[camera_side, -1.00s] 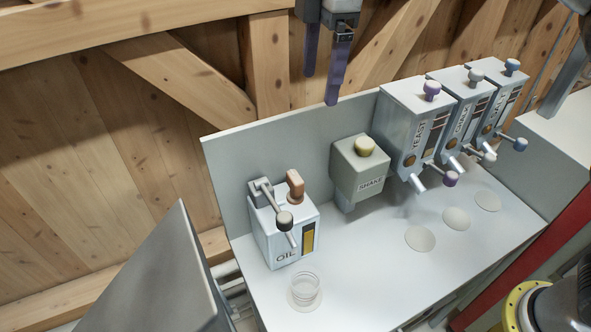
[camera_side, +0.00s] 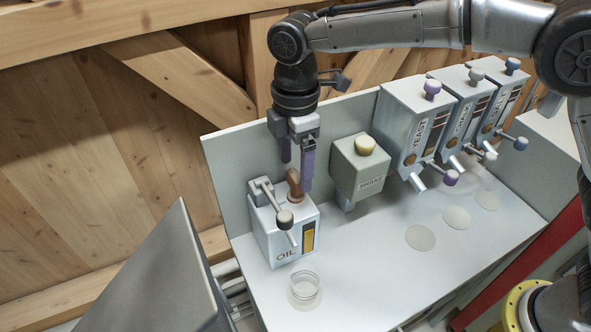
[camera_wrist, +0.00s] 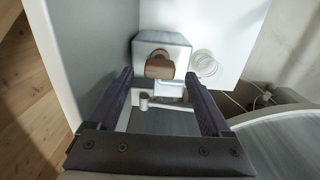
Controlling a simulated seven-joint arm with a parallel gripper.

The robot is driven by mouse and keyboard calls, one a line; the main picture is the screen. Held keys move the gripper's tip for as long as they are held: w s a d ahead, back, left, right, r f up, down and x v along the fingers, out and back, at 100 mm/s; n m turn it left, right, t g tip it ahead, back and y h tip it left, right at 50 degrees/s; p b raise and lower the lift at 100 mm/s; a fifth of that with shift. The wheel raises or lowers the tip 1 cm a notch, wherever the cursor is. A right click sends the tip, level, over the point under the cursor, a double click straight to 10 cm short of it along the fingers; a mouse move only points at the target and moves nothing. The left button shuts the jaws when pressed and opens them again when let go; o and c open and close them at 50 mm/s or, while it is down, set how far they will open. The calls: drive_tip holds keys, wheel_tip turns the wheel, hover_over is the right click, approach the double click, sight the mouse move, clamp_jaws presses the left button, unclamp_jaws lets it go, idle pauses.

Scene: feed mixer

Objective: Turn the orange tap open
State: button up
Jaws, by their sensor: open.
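The orange tap (camera_side: 294,185) stands on top of the white box marked OIL (camera_side: 280,247). In the wrist view the tap (camera_wrist: 159,64) shows brown and rounded, between and beyond my finger ends. My gripper (camera_side: 297,177) is open, pointing down at the tap, with one finger close in front of its right side in the side view. In the wrist view the fingers (camera_wrist: 160,76) are apart with nothing held between them. I cannot tell whether a finger touches the tap.
A grey lever with a dark knob (camera_side: 284,217) is on the oil box's left. A clear glass (camera_side: 305,286) stands in front. The SHAKE dispenser (camera_side: 357,172) is to the right, with several tall dispensers (camera_side: 412,130) beyond. A grey panel (camera_side: 225,180) stands behind.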

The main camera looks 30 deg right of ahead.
drive_tip(key=shift+f, duration=1.1)
clamp_jaws()
